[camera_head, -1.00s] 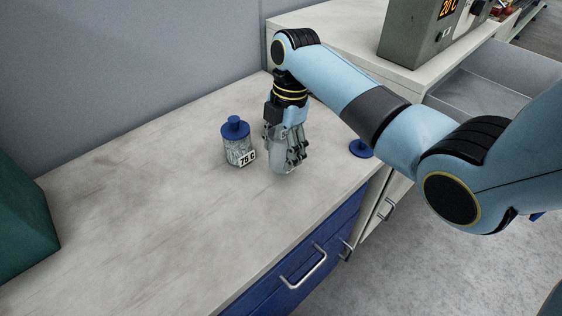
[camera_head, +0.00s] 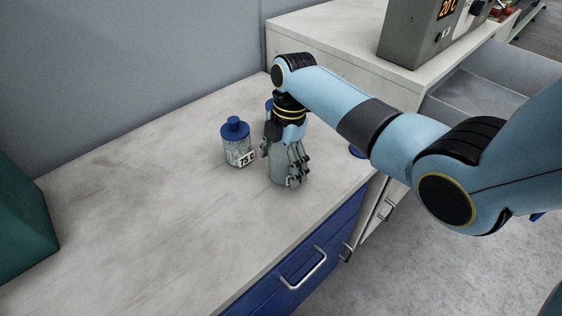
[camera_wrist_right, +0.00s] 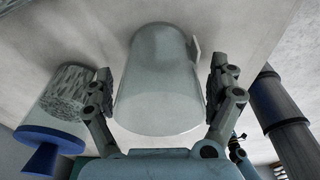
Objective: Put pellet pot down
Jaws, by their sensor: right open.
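The pellet pot (camera_head: 278,172) is a grey, cloudy, open-looking pot standing on the bench, partly hidden by my right gripper in the head view. In the right wrist view the pot (camera_wrist_right: 158,80) sits between the two fingers, with a pale tag on its right side. My right gripper (camera_head: 290,180) points down at the pot. Its fingers (camera_wrist_right: 160,95) are open, with a gap showing on each side of the pot. I cannot tell whether there is contact elsewhere. My left gripper is not in view.
A blue-lidded jar marked 75 C (camera_head: 238,145) stands just left of the gripper. A blue lid (camera_head: 356,152) lies near the bench edge, partly behind my arm. A grey device (camera_head: 415,35) is at the back right.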

